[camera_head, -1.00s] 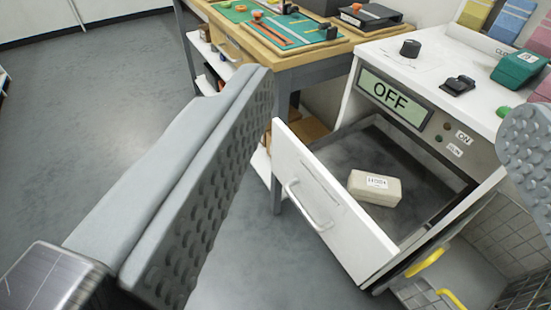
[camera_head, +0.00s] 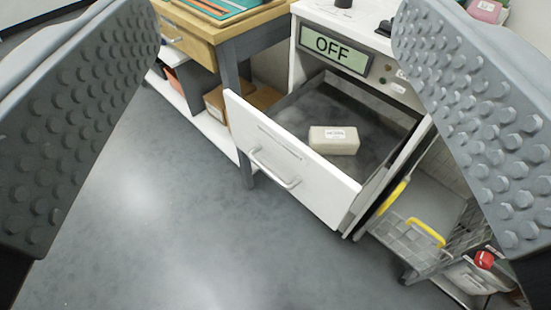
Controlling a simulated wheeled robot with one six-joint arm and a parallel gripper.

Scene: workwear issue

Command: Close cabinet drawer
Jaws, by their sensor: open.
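The white cabinet drawer (camera_head: 295,165) is pulled out of the white cabinet (camera_head: 310,20), with a pale bar handle (camera_head: 272,170) on its front. A beige labelled block (camera_head: 334,141) lies inside on the grey drawer floor. A panel above the drawer reads "OFF" (camera_head: 335,47). My gripper (camera_head: 272,125) is open and empty, its two grey studded fingers at the left and right edges of the view. The drawer shows between the fingers, farther off, and neither finger appears to touch it. The right finger hides part of the cabinet's right side.
A wire basket (camera_head: 420,225) with yellow handles stands right of the drawer, with a red item (camera_head: 484,259) near it. A wooden workbench (camera_head: 225,28) with a lower shelf and boxes stands at left. The grey floor (camera_head: 200,240) in front is clear.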

